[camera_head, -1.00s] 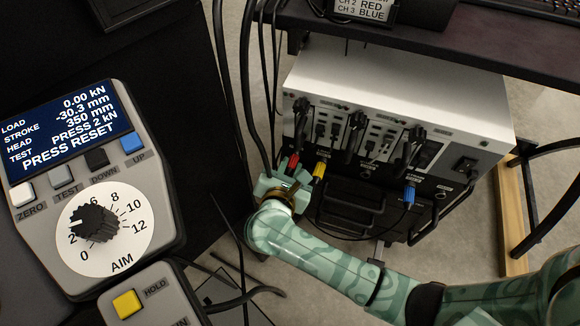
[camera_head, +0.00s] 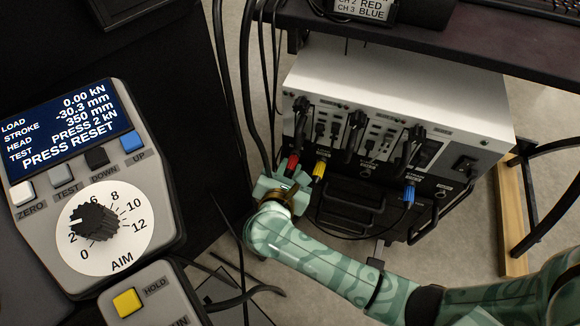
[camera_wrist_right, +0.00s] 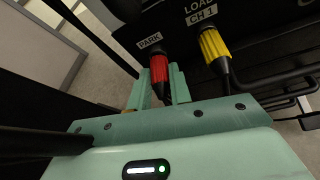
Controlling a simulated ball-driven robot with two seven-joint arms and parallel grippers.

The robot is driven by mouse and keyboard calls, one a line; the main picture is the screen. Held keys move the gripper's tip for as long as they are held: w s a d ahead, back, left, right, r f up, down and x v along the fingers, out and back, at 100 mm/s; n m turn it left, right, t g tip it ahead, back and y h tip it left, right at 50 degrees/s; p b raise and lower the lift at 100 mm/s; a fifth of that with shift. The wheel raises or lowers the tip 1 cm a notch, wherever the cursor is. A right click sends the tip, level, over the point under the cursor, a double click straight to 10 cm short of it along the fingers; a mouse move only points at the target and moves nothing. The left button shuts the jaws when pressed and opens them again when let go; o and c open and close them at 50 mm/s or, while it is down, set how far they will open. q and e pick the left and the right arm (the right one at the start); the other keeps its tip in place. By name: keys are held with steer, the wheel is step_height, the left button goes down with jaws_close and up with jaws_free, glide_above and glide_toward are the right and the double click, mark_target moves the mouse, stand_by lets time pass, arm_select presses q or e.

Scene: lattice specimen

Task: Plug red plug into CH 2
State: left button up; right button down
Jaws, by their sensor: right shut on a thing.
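The red plug (camera_head: 292,165) sits at the socket marked PARK in the right wrist view (camera_wrist_right: 159,72), at the left end of the white-topped unit's lower panel. My right gripper (camera_head: 284,182) is shut on the red plug from below; its fingers stand on both sides of it in the right wrist view (camera_wrist_right: 163,90). The yellow plug (camera_head: 320,169) is in the socket marked CH 1, just right of the red one. The blue plug (camera_head: 409,195) is farther right. The labels between yellow and blue are too small to read. My left gripper is not in view.
The white-topped unit (camera_head: 400,92) stands under a dark shelf (camera_head: 450,45) with hanging cables. A sign (camera_head: 362,8) pairs CH 2 with RED and CH 3 with BLUE. A control panel (camera_head: 95,185) fills the left. Black handles (camera_head: 350,212) stick out below the sockets.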

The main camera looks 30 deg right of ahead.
steer(key=shift+s+a, duration=0.3)
steer(key=shift+s+a, duration=1.4)
steer(key=shift+s, duration=0.05)
